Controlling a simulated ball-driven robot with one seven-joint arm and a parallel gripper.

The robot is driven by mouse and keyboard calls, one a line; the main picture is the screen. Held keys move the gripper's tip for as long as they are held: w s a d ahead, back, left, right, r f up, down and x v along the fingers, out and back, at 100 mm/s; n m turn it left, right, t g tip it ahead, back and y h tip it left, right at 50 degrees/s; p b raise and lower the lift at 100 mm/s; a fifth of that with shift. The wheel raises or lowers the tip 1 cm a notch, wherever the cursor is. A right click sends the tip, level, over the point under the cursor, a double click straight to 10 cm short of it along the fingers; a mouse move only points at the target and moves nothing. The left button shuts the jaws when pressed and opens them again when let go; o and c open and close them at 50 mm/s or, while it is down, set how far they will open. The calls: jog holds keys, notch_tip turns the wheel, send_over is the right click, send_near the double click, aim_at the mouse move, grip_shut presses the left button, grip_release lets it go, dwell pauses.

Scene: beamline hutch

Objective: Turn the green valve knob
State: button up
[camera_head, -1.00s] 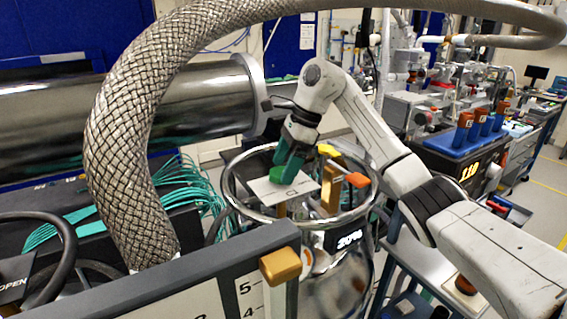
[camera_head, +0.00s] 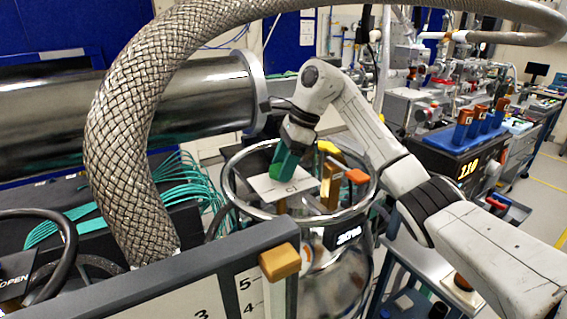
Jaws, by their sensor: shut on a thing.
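The green valve knob (camera_head: 276,157) is above a white plate marked C1, inside the ring of a steel vessel (camera_head: 238,205). Only part of it shows. My gripper (camera_head: 286,165) reaches down from above with its teal fingers at the knob, shut on it. The fingers hide much of the knob, and their similar colour makes the edge between them hard to tell. The white plate (camera_head: 273,193) lies just below the fingertips.
An orange knob (camera_head: 357,176), a yellow knob (camera_head: 328,147) and a brass block (camera_head: 331,187) stand close by inside the ring. A thick braided hose (camera_head: 130,150) arches across the left. A grey panel (camera_head: 170,275) with an orange-capped post (camera_head: 280,262) is in front.

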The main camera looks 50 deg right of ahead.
jog(key=shift+m, duration=0.3)
jog(key=m+b, duration=0.1)
jog(key=m, duration=0.1)
jog(key=m+t+h+b, duration=0.1)
jog(key=m, duration=0.1)
jog(key=shift+s+f+h, duration=0.15)
jog(key=shift+h, duration=0.15)
jog(key=m+h+b, duration=0.1)
jog(key=m, duration=0.2)
jog(key=m+h+b, duration=0.1)
jog(key=m+b, duration=0.1)
jog(key=m, duration=0.1)
jog(key=shift+a+m+t, duration=0.2)
jog(key=shift+m+t, duration=0.2)
jog(key=m+h+b, duration=0.1)
jog(key=m+b, duration=0.1)
jog(key=m, duration=0.1)
jog(key=m+h+b, duration=0.1)
jog(key=m+b, duration=0.1)
jog(key=m, duration=0.1)
jog(key=shift+a+g+h, duration=0.15)
jog(key=shift+g+h, duration=0.15)
jog(key=shift+h, duration=0.1)
jog(key=m+g+h+b, duration=0.1)
jog(key=m+b, duration=0.2)
jog(key=m, duration=0.2)
jog(key=shift+a+m, duration=0.15)
jog(key=shift+m, duration=0.25)
jog(key=o, duration=1)
